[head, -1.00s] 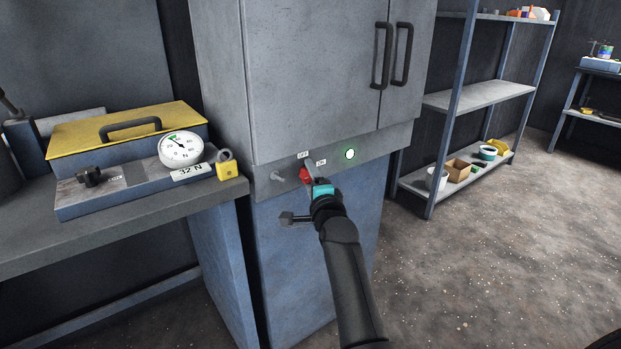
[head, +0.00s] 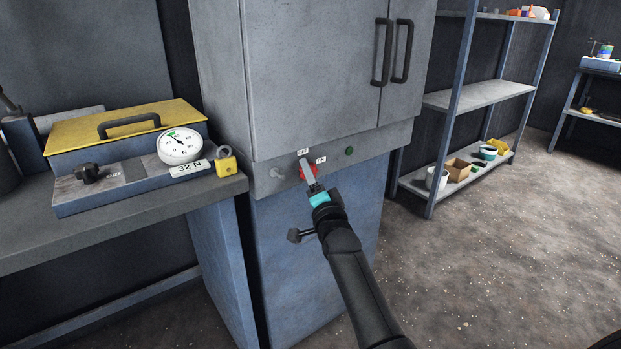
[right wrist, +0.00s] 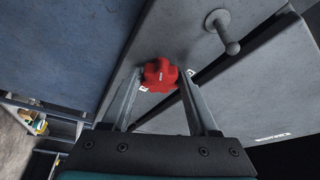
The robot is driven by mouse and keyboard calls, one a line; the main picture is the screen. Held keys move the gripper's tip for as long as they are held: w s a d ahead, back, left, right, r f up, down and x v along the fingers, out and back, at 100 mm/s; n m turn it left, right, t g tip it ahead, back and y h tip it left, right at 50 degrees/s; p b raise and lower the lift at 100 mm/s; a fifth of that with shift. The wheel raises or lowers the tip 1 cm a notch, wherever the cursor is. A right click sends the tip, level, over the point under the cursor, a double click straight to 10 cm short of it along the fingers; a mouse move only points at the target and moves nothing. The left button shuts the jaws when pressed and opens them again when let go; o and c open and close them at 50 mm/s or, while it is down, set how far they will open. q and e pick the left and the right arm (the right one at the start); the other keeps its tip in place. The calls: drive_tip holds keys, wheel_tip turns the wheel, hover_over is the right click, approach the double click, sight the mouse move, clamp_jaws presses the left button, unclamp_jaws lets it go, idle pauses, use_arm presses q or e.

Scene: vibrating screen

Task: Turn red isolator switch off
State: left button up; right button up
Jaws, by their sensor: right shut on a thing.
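The red isolator switch (head: 311,173) is a lobed red knob on the grey cabinet's lower front panel, between an OFF label (head: 302,152) and an ON label (head: 321,160). In the right wrist view the red knob (right wrist: 160,75) lies between the two finger tips. My right gripper (head: 308,174) is shut on the knob, and its fingers hide part of it in the head view. The round indicator lamp (head: 349,151) to the right of the switch is dark green and unlit. My left gripper is not in view.
A metal peg (head: 277,173) sticks out of the panel left of the switch. A workbench (head: 120,215) at left holds a yellow-lidded box (head: 125,125), a dial gauge (head: 180,146) and a yellow padlock (head: 226,163). Shelving (head: 480,95) stands at right, with open floor before it.

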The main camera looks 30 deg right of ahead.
use_arm(q)
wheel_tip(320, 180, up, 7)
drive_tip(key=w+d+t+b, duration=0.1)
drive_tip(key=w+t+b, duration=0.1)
drive_tip(key=b, duration=0.2)
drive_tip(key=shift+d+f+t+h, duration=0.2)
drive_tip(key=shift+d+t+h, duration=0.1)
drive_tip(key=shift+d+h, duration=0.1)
use_arm(e)
drive_tip(key=shift+d+f+n+t+y, duration=0.1)
drive_tip(key=shift+n+t+y, duration=0.8)
drive_tip(key=shift+n, duration=1.95)
drive_tip(key=shift+d+f+n+t+y, duration=0.15)
drive_tip(key=shift+n+y, duration=1.5)
drive_tip(key=shift+n, duration=1.25)
drive_tip(key=shift+r+n+t+y, duration=0.1)
drive_tip(key=shift+n+t+y, duration=0.8)
drive_tip(key=shift+n, duration=1.95)
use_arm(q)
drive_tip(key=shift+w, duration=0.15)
use_arm(e)
drive_tip(key=shift+g+y, duration=0.35)
drive_tip(key=o, duration=1.3)
drive_tip(key=shift+o, duration=0.2)
